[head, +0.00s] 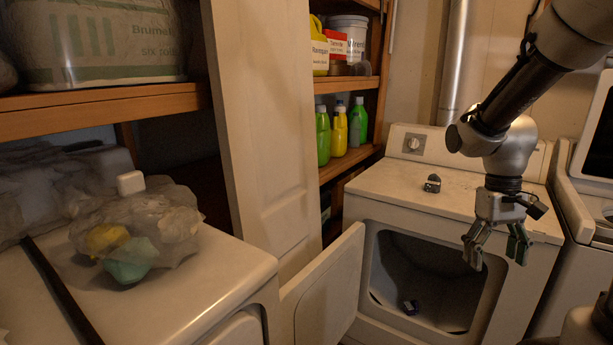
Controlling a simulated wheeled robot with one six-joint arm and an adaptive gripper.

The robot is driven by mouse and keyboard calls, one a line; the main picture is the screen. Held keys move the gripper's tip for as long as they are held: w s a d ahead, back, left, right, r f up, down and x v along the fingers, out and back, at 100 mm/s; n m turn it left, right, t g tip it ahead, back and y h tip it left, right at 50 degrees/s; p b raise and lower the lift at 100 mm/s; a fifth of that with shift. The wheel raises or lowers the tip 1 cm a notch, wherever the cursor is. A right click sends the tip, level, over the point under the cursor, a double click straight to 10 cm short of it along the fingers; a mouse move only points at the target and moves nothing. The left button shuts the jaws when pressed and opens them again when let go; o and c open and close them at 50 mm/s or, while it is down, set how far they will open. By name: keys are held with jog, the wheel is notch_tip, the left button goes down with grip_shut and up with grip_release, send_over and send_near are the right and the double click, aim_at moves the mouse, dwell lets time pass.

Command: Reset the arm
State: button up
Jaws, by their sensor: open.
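My gripper (497,248) hangs at the right on my arm, fingers pointing down and spread apart. It is open and nothing shows between its fingers. It is in front of the right side of a white dryer (408,190). The dryer's door (333,290) stands open to the left. A small dark object (410,307) lies inside the dark drum opening. Another small dark grey-green object (432,183) sits on the dryer top, left of my gripper.
A white machine (225,275) at the left bears a clear bag (165,225) with coloured items. Wooden shelves (350,160) hold several bottles and tubs. A white cabinet door (262,120) stands between. Another white appliance (570,210) is at the far right.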

jog(key=s+a+r+t, duration=0.1)
jog(key=s+r+t, duration=0.5)
jog(key=s+r, duration=0.4)
jog(key=shift+a+r+y, duration=0.3)
jog(key=shift+a+r, duration=0.1)
